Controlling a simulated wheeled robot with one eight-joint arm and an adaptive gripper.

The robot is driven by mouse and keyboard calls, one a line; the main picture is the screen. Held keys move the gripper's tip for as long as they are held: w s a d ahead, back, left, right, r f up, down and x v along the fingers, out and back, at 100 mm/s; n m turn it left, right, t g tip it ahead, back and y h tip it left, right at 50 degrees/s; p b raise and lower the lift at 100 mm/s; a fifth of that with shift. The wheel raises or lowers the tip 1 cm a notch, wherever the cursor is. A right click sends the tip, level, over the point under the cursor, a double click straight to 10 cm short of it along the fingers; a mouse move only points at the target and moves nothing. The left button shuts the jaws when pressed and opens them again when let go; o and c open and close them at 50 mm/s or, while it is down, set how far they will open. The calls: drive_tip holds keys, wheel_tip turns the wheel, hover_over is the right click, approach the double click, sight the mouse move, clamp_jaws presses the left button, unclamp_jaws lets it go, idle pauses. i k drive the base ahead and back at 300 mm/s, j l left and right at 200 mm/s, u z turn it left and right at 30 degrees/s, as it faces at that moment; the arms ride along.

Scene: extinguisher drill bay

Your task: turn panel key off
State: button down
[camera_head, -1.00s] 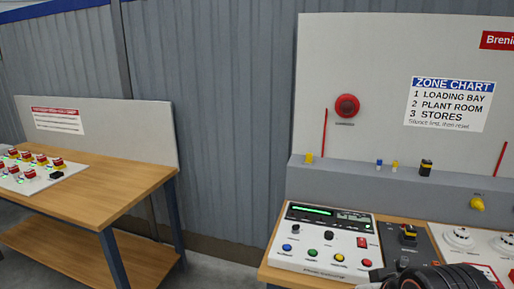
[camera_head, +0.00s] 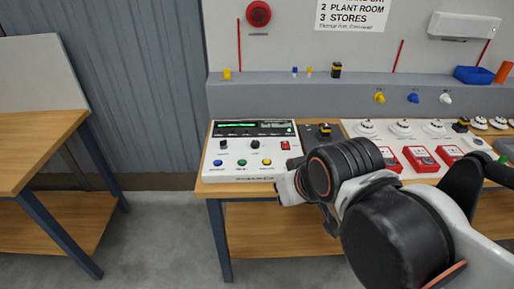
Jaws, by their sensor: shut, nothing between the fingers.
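The white control panel (camera_head: 232,173) sits at the left end of the wooden bench. It has a lit green display strip (camera_head: 236,134), two black knobs, at left (camera_head: 223,144) and right (camera_head: 255,144), and a red switch (camera_head: 285,145). A blue button (camera_head: 217,163), a green button (camera_head: 241,161) and a yellow button (camera_head: 267,162) line its front. I cannot tell which control is the key or how it is turned. My gripper (camera_head: 282,188) is shut and empty, just off the panel's front right corner; my arm hides part of it.
Right of the panel are a dark box (camera_head: 325,130), white detectors (camera_head: 401,128) and red call points (camera_head: 420,158). A grey ledge (camera_head: 300,100) runs behind them. Another wooden table (camera_head: 35,150) stands at left. The floor (camera_head: 160,235) between is clear.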

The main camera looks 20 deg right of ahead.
sight(223, 143)
drive_tip(key=i+j, duration=0.1)
drive_tip(key=i, duration=0.4)
drive_tip(key=i+j, duration=0.1)
drive_tip(key=i, duration=0.4)
